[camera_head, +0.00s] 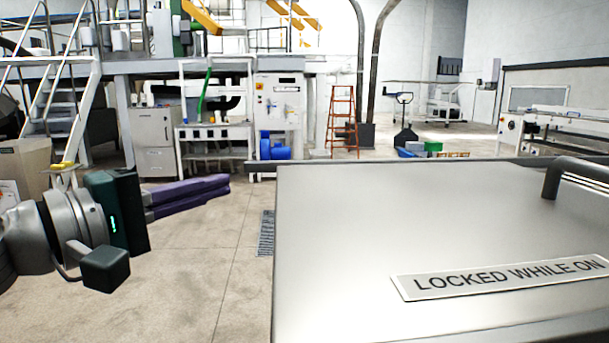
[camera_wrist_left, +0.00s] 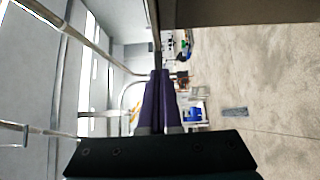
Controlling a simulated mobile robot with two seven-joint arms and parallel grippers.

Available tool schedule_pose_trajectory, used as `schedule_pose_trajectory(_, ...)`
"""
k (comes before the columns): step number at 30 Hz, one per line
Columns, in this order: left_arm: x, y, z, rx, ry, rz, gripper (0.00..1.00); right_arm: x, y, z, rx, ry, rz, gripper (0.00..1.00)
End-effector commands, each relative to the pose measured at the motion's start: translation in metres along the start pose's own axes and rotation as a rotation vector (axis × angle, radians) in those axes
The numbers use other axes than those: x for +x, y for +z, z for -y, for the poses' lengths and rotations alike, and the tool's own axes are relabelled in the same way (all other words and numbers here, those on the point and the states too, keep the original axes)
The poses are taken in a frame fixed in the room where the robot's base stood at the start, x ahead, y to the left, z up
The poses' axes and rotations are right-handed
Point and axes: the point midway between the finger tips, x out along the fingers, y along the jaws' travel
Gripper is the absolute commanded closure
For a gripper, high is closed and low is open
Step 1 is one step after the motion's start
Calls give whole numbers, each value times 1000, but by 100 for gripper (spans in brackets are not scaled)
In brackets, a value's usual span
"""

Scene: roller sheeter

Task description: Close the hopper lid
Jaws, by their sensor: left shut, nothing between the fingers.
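A large flat grey metal panel (camera_head: 400,225), which looks like the hopper lid, fills the lower right of the head view. It has a "LOCKED WHILE ON" label (camera_head: 505,276) and a dark bar handle (camera_head: 552,180) at its right. I cannot tell from this angle how far it is open. My left gripper (camera_head: 228,184) has purple fingers, shut and empty, left of the panel's left edge and apart from it. The fingers also show in the left wrist view (camera_wrist_left: 160,73), pointing away over open floor. My right gripper is not in view.
A dark flat surface (camera_wrist_left: 240,12) lies along the top of the left wrist view, close to the fingers; I cannot tell which part it is. A floor grate (camera_head: 266,232) lies beside the panel. An orange ladder (camera_head: 342,120) and a workbench stand far back. Floor around the gripper is clear.

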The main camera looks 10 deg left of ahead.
Motion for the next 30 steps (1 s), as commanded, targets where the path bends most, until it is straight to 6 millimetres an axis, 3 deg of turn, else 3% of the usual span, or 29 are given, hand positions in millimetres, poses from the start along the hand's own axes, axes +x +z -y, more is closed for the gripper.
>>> schedule_pose_trajectory(3, 22, 4, -3, -3, 2, 2, 100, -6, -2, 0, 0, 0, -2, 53)
schedule_pose_trajectory(9, 40, 23, -2, -2, 0, 1, 100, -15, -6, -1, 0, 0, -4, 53)
schedule_pose_trajectory(24, 46, 30, 1, 0, 0, 0, 100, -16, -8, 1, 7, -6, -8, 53)
schedule_pose_trajectory(30, 69, 53, 1, -4, -1, 3, 100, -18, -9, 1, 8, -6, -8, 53)
